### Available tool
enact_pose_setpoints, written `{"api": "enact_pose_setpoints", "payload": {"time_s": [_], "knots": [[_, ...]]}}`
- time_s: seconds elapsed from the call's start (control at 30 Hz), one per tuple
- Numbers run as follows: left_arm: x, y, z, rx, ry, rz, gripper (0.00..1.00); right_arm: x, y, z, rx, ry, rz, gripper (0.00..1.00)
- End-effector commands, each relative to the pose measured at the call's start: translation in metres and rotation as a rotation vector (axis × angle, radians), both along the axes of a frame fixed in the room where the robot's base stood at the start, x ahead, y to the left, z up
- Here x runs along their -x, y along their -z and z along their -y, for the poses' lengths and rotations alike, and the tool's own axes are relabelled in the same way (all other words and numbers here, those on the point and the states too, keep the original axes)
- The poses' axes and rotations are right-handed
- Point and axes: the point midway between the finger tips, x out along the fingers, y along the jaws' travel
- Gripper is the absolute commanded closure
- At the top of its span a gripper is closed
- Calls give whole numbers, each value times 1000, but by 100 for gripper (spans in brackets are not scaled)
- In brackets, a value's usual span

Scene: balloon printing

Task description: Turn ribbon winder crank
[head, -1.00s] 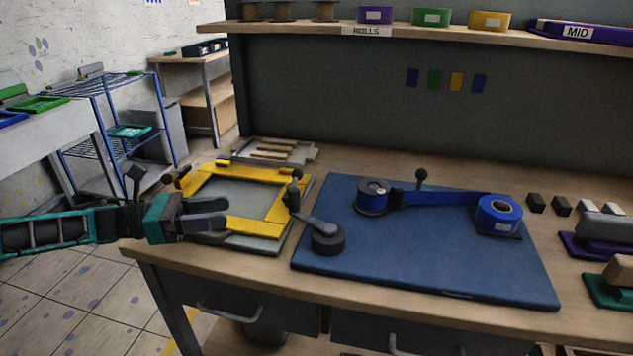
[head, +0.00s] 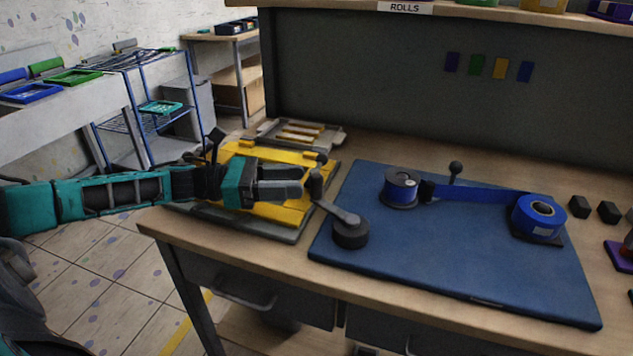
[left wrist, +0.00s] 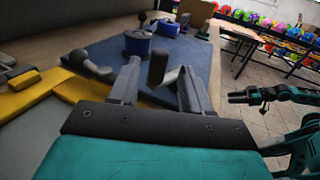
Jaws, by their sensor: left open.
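The ribbon winder stands on a blue mat (head: 440,265). My left gripper (head: 298,183) is open, just left of the handle, over the yellow frame. In the left wrist view, the dark handle (left wrist: 158,66) shows between the spread fingers of my left gripper (left wrist: 157,80); contact is not visible. A spool (head: 401,186) joins a blue ribbon roll (head: 540,217) by a blue strip. My right gripper (left wrist: 240,97) shows small at the right of the wrist view.
The yellow frame (head: 250,152) lies under my left gripper, partly hidden. A black ball-topped lever (head: 455,168) stands behind the ribbon. A grey tray (head: 300,135) lies behind the frame, and small black blocks (head: 609,212) sit at the right. The mat's front is clear.

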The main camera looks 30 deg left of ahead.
Motion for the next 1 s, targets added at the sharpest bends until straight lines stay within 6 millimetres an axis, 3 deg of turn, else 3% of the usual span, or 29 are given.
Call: {"api": "enact_pose_setpoints", "payload": {"time_s": [0.3,0.77,1.0], "knots": [[-24,-2,34,2,0,3,52,-1,-6,-1,-2,0,10,57],[-30,0,43,1,-1,-1,52,-3,-6,3,0,8,15,57],[-30,0,43,1,-1,-1,73,-2,-6,3,1,8,12,57]]}}
